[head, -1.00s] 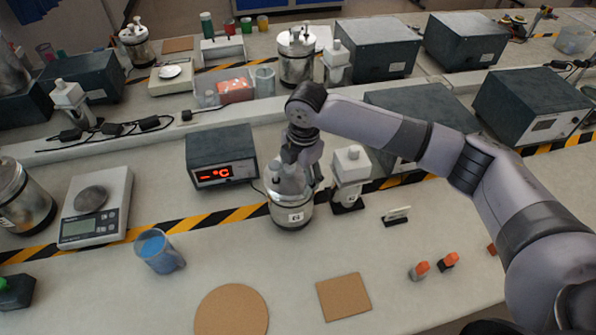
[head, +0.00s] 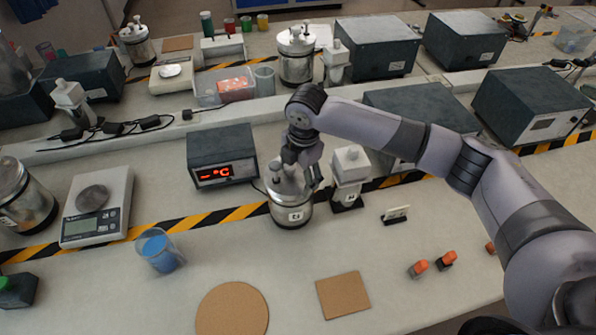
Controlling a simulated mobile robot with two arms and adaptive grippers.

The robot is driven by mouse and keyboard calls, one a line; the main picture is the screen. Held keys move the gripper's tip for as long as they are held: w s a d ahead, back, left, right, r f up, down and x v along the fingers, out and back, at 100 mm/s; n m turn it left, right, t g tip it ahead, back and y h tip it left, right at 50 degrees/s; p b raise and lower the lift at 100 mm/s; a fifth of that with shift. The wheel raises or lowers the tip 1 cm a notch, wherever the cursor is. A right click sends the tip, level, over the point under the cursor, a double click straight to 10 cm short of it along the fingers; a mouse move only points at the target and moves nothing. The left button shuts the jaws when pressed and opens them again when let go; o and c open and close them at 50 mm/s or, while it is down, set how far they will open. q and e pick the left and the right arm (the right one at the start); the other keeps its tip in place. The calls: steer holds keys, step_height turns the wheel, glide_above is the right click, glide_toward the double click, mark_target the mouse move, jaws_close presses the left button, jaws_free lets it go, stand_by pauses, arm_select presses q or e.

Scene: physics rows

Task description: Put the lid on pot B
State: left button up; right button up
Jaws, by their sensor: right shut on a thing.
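A metal pot (head: 291,214) with a small white label stands upright in the middle of the near bench. The letter on its label is too small to read surely. A metal lid (head: 284,187) with a knob is at the pot's mouth; whether it is fully seated I cannot tell. My right gripper (head: 302,174) reaches down from above and is shut at the lid, with its fingers partly hidden by the wrist. My left gripper is not in view.
A blue-filled beaker (head: 160,250) and a scale (head: 97,207) are further left. Cork mats (head: 343,295) lie in front.

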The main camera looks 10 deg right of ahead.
steer(key=shift+f+p, duration=0.3)
stand_by(0.8)
steer(key=o, duration=1.4)
steer(key=shift+r+p, duration=3.95)
steer(key=shift+r, duration=0.05)
